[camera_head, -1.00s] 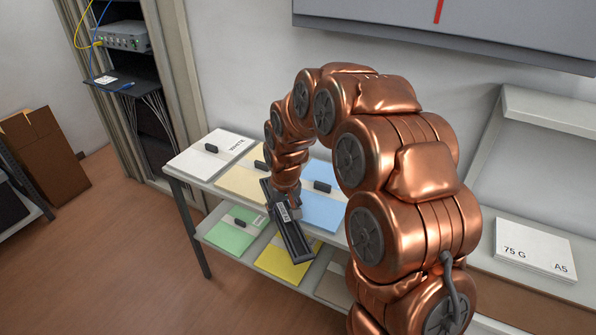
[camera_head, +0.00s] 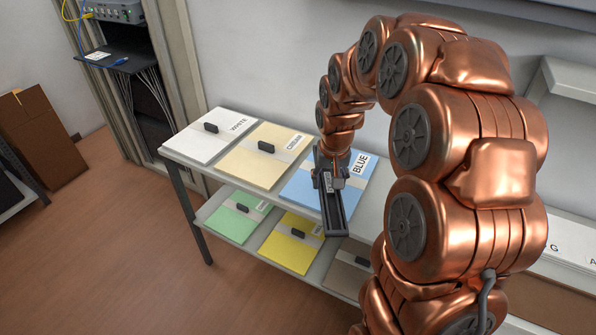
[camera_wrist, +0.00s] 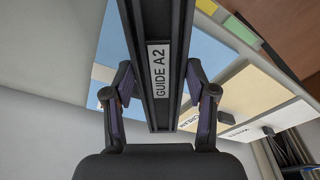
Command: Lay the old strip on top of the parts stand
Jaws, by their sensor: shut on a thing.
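My gripper (camera_head: 328,178) is shut on a dark grey strip with lengthwise rails (camera_head: 334,216). In the wrist view the strip (camera_wrist: 158,115) passes between the two fingers and its white label reads GUIDE A2. The strip is held over the blue pad at the top shelf's front edge; its near end overhangs that edge in the picture. Its height above the shelf cannot be told. A pale two-level stand (camera_head: 368,226) carries coloured pads on both levels. No label names it as the parts stand.
The top level holds a white pad (camera_head: 205,148), a cream pad (camera_head: 245,170) and a blue pad (camera_head: 300,190). Green (camera_head: 228,226) and yellow (camera_head: 280,250) pads lie below. Several have black blocks. A rack (camera_head: 125,65) stands left; brown boxes (camera_head: 38,135) stand further left.

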